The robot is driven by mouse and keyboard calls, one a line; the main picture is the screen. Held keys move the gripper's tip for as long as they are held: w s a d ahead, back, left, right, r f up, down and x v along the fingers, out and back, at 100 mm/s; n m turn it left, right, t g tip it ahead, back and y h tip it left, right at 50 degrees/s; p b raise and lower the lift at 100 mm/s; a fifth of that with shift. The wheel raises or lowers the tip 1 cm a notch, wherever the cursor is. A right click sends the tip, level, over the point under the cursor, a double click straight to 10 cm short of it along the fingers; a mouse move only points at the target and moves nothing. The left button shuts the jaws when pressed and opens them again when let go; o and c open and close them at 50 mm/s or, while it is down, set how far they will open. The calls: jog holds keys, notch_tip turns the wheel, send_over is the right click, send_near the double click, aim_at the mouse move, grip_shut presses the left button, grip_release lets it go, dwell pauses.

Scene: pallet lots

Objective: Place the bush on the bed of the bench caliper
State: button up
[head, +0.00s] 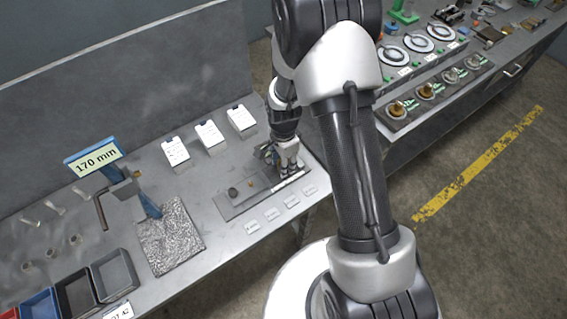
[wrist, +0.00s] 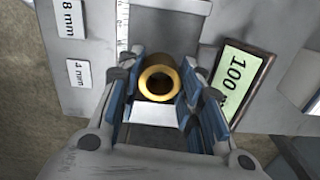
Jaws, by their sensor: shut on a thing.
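The bush is a brass ring (wrist: 158,82), seen end-on in the wrist view with its dark bore facing the camera. My gripper (wrist: 158,98) is shut on it, with blue-padded fingers on both sides. In the head view my gripper (head: 289,168) is low over the right end of a grey plate on the bench, and the bush is hidden there. In the wrist view a grey surface with a ruled scale (wrist: 123,24), apparently part of the bench caliper, lies beyond the bush. I cannot tell whether the bush touches the bed.
A green "100" sign (wrist: 235,78) stands close to the right finger. White labels (head: 252,227) line the bench front. A "170 min" sign (head: 94,157), a rough mat (head: 170,238) and trays (head: 113,272) are further left.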

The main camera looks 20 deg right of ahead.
jog(key=shift+r, duration=0.1)
jog(key=shift+f, duration=0.25)
jog(key=o, duration=1.2)
jog(key=shift+r, duration=0.15)
